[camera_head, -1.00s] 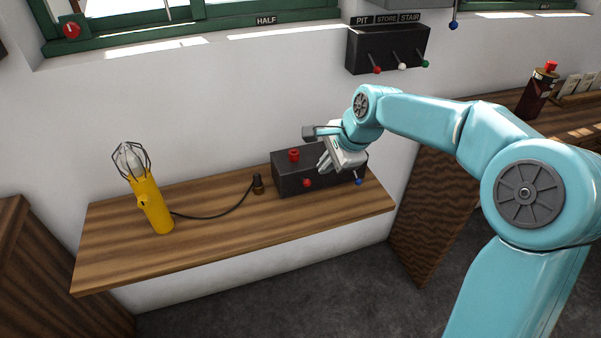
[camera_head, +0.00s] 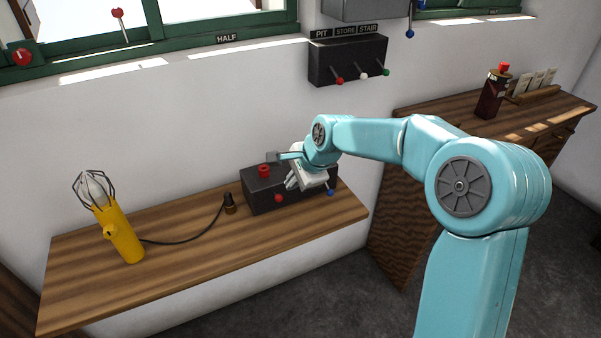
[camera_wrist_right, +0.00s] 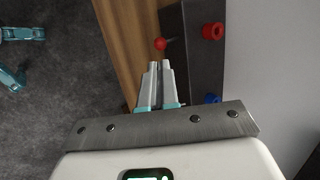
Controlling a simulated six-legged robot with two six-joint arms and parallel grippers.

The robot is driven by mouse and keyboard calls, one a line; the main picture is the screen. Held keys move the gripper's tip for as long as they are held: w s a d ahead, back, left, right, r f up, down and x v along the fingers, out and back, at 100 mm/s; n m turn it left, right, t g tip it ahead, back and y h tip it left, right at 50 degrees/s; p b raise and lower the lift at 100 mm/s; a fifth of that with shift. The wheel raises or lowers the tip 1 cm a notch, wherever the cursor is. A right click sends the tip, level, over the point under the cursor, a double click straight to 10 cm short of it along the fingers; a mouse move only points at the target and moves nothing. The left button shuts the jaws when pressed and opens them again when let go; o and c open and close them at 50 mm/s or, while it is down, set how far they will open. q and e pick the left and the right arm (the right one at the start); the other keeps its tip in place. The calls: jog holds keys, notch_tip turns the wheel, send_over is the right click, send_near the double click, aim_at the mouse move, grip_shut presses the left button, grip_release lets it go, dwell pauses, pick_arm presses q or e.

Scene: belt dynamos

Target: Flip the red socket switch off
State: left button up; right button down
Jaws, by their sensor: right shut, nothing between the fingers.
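A dark socket box (camera_head: 262,200) sits on the wooden shelf. It has a red socket (camera_head: 264,170) on top, and a red-knobbed switch (camera_head: 278,198) and a blue-knobbed switch (camera_head: 330,192) on its front. My right gripper (camera_head: 290,184) is shut and empty, just above and right of the red switch, hiding part of the box. In the right wrist view the shut fingertips (camera_wrist_right: 159,65) lie just below the red knob (camera_wrist_right: 160,44) in the picture, with a small gap seeming to show. The blue socket (camera_wrist_right: 212,99) shows there too. My left gripper is not in view.
A yellow caged lamp (camera_head: 122,235) stands at the shelf's left, its cord running to a dark plug (camera_head: 229,203) beside the box. A wall panel (camera_head: 345,62) with red, white and green levers hangs above. The shelf (camera_head: 190,270) is clear in front.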

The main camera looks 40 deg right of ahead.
aim_at(281, 198)
jog(key=x, duration=0.6)
jog(key=shift+w+f, duration=0.15)
jog(key=shift+f, duration=0.15)
jog(key=shift+f, duration=0.1)
jog(key=shift+f+t+b, duration=0.25)
jog(key=shift+t+b, duration=0.05)
jog(key=shift+b, duration=0.7)
jog(key=f+t+b, duration=0.2)
jog(key=b, duration=0.7)
jog(key=s+f+t+b, duration=0.1)
jog(key=f+t+b, duration=0.1)
jog(key=b, duration=0.7)
jog(key=s+f+n+t+h+b, duration=0.1)
jog(key=f+t+b, duration=0.1)
jog(key=b, duration=0.7)
jog(key=shift+a+t, duration=0.3)
jog(key=shift+r, duration=0.45)
